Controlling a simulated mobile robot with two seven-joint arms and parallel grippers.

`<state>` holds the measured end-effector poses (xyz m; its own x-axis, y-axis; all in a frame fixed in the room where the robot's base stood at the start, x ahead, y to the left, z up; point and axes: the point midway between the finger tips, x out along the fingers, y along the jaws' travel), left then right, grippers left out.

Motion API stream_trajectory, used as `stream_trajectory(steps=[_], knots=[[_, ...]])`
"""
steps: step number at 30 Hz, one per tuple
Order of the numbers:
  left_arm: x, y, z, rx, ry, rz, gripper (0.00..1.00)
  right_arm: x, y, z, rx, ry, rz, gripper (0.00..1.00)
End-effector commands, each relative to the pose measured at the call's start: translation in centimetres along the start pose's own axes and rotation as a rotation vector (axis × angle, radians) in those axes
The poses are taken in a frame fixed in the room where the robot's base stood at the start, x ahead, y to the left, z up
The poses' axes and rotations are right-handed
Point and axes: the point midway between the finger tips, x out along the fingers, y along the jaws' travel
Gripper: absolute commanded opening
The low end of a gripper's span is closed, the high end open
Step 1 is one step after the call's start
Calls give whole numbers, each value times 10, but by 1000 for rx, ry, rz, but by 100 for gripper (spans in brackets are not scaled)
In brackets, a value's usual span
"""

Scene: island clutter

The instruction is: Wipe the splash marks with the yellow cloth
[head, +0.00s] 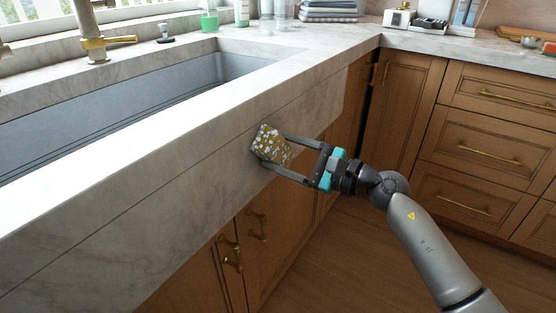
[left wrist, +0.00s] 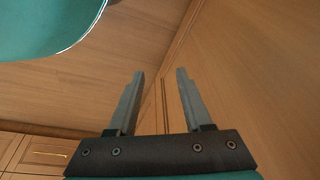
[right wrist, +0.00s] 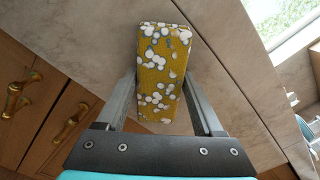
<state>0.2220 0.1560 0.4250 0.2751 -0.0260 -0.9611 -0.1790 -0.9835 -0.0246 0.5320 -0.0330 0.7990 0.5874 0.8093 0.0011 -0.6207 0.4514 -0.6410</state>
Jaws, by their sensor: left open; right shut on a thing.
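The yellow cloth (head: 268,142), folded into a thick pad with a white and grey flower pattern, is at the marble sink front (head: 190,190). My right gripper (head: 275,150) is shut on it, one finger on each side. The cloth also fills the space between the fingers in the right wrist view (right wrist: 160,75). I cannot tell whether it touches the marble. I see no clear splash marks; the marble shows only faint veins. My left gripper (left wrist: 160,73) is open and empty, with wooden surfaces beyond it; it is not in the head view.
The grey sink basin (head: 110,110) lies behind the marble front, with a brass faucet (head: 95,42). A green bottle (head: 209,18) and folded towels (head: 330,10) stand at the back. Wooden cabinets with brass handles (head: 233,252) are below and right (head: 470,150). The floor (head: 345,255) is clear.

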Motion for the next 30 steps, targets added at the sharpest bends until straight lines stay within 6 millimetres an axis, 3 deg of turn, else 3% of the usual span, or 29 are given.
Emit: stream_trajectory(steps=[4,15,30], knots=[[17,0,5,0,0,0,50,1,-9,-12,-2,0,-3,24],[19,0,5,0,0,0,50,1,-24,-20,-1,1,-3,24],[-3,0,-1,0,0,0,50,1,3,4,1,-1,2,24]])
